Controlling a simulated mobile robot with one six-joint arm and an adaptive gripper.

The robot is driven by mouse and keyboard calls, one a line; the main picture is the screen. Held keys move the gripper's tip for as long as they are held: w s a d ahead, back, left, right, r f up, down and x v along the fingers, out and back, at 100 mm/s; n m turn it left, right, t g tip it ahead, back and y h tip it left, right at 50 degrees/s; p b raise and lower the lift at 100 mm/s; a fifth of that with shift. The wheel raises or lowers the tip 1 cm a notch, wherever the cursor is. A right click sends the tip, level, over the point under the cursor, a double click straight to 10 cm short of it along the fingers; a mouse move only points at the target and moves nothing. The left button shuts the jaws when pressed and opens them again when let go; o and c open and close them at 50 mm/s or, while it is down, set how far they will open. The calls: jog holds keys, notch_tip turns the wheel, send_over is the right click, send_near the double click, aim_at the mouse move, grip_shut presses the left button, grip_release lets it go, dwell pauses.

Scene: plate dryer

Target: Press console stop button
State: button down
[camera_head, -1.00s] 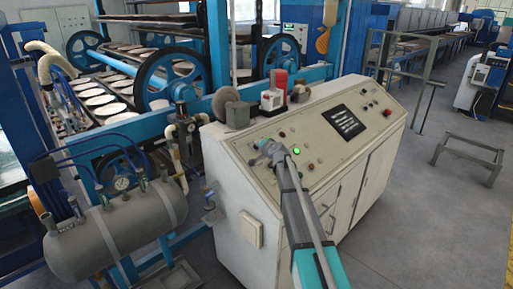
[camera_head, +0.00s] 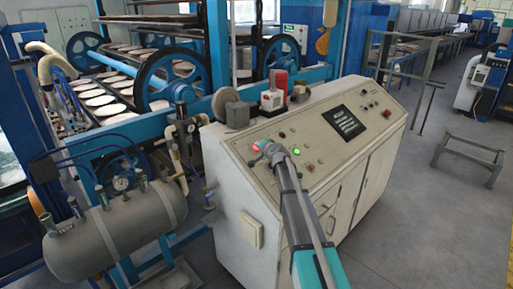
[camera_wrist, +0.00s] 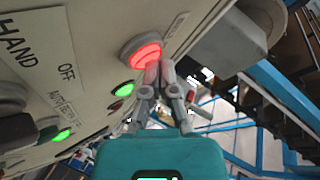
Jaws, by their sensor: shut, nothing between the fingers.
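The white console (camera_head: 240,190) stands in the middle of the head view, with a sloped panel of buttons and a dark screen (camera_head: 343,121). A red button (camera_wrist: 147,55) glows brightly in the wrist view. Its red glow (camera_head: 257,147) also shows at the panel's left end in the head view. My gripper (camera_wrist: 159,75) is shut and empty. Its fingertips overlap the button's lower right edge in the wrist view and appear to touch it. My gripper (camera_head: 268,150) partly covers that part of the panel in the head view.
Green lights (camera_wrist: 123,89) glow beside the red button, and labels reading HAND and OFF are nearby. A red-and-white device (camera_head: 272,98) stands on the console's back edge. A grey tank (camera_head: 120,230) is at lower left. Floor at right is open around a low metal stand (camera_head: 468,155).

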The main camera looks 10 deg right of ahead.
jog(key=shift+r, duration=0.1)
jog(key=shift+s+d+r+p, duration=0.25)
jog(key=shift+s+r+p, duration=0.1)
jog(key=shift+r+p, duration=0.3)
jog(key=r+p, duration=0.1)
jog(key=s+d+r+p, duration=0.1)
jog(key=r+p, duration=0.1)
jog(key=s+r+p, duration=0.1)
jog(key=shift+d+r, duration=0.15)
jog(key=shift+d, duration=0.05)
dwell(0.5)
dwell(0.6)
